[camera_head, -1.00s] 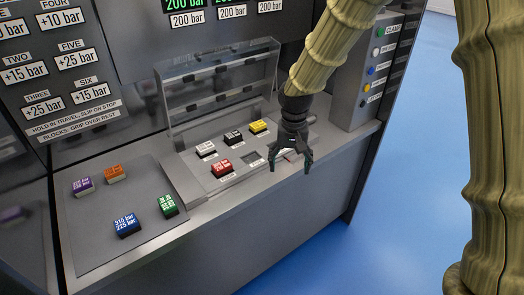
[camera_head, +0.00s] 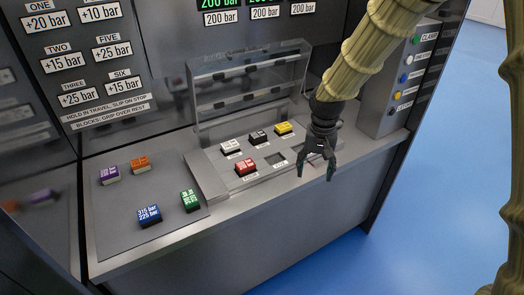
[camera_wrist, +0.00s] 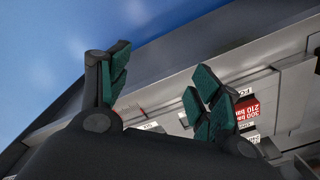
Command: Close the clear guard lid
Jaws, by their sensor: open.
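The clear guard lid (camera_head: 250,82) stands raised, upright behind the block tray (camera_head: 210,178) in the head view. In the tray sit a white block (camera_head: 231,148), a black block (camera_head: 258,137), a yellow block (camera_head: 284,128) and a red block (camera_head: 246,167). An empty square slot (camera_head: 275,158) lies right of the red block. My gripper (camera_head: 315,175) is open and empty over the tray's right front corner, apart from the lid. In the wrist view its fingers (camera_wrist: 160,88) are spread, with the red block (camera_wrist: 246,110) beyond them. The lid cannot be made out there.
On the left panel lie a purple block (camera_head: 109,175), an orange block (camera_head: 140,164), a blue block (camera_head: 149,215) and a green block (camera_head: 190,200). A grey box with coloured buttons (camera_head: 398,85) stands right of my arm. Open blue floor lies in front.

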